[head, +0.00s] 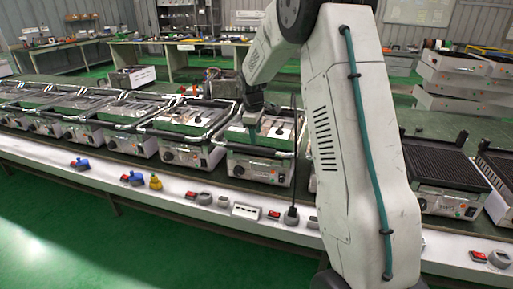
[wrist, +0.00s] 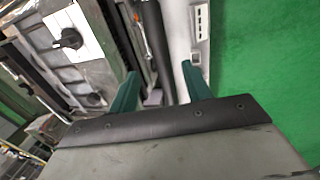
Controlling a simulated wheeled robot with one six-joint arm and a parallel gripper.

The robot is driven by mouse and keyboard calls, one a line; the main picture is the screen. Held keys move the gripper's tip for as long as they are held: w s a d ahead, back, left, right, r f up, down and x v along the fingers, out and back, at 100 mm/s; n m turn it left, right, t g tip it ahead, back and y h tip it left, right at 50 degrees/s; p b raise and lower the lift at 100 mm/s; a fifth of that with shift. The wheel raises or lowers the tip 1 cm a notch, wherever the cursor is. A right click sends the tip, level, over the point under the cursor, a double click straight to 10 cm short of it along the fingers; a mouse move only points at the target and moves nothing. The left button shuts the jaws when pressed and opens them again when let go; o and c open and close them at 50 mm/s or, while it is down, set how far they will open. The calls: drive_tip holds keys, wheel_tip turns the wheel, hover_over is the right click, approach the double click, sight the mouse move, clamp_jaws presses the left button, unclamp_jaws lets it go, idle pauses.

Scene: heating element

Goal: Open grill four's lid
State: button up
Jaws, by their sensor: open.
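A row of metal grills stands on the long bench. The grill nearest my gripper (head: 253,132) has its lid (head: 284,133) down, with a bar handle around the lid's edge and a front panel with a black knob (head: 236,170). No number shows, so I cannot tell which grill is four. My gripper is in front of or over this grill's lid. In the wrist view its two teal fingers (wrist: 161,84) are apart with nothing clearly held. Contact with the handle cannot be told.
More closed grills (head: 120,112) stand to the left. Grills with bare ribbed plates (head: 440,162) stand to the right, partly behind my arm. The bench's white front edge (head: 180,196) carries switches, blue and yellow plugs. A thin dark rod (head: 293,165) stands beside the near grill. Green floor is clear in front.

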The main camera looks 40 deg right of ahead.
drive_tip(key=f, duration=0.4)
drive_tip(key=d+f, duration=0.1)
drive_tip(key=f, duration=0.2)
drive_tip(key=shift+w+f, duration=0.1)
drive_tip(key=shift+w, duration=0.3)
clamp_jaws()
